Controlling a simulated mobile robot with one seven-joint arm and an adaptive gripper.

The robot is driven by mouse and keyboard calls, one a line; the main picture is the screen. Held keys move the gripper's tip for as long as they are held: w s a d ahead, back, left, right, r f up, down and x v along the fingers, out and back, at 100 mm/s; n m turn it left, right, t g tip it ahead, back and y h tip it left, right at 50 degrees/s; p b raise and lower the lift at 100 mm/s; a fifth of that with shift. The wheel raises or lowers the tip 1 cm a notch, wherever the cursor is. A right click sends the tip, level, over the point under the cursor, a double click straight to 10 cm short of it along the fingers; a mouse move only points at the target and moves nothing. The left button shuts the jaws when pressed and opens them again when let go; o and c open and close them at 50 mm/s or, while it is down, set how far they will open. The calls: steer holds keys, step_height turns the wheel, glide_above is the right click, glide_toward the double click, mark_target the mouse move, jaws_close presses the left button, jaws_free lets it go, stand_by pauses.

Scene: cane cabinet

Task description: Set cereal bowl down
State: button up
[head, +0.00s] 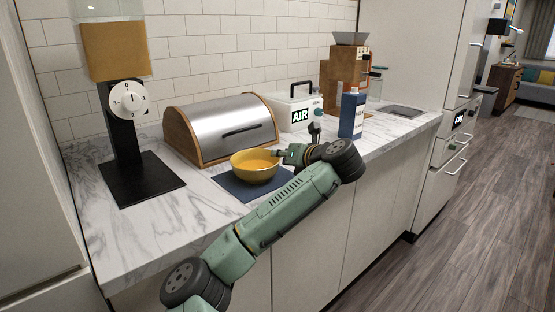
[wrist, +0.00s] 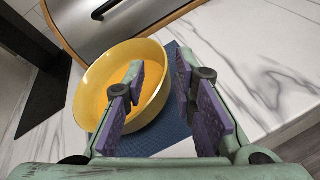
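The yellow cereal bowl (head: 243,170) stands upright on a dark blue mat (head: 232,188) on the marble counter, as far as I can tell. Its inside is orange in the middle; I cannot tell whether that is contents. In the wrist view the bowl (wrist: 92,90) is at left centre, with the mat (wrist: 178,132) below and right of it. My gripper (wrist: 158,74) is open at the bowl's right side. Its left finger overlaps the bowl's inside and its right finger is outside the rim. A gap shows between the fingers. In the head view my gripper (head: 285,154) is at the bowl's right rim.
A bread box (head: 222,128) with a metal lid stands close behind the bowl. A dispenser (head: 124,130) with a black base is at left. A white AIR box (head: 296,112), a blue carton (head: 352,114) and a brown machine (head: 346,75) stand further right. Bare counter lies left of the mat.

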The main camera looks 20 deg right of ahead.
steer(key=v, duration=0.8)
steer(key=shift+p, duration=0.4)
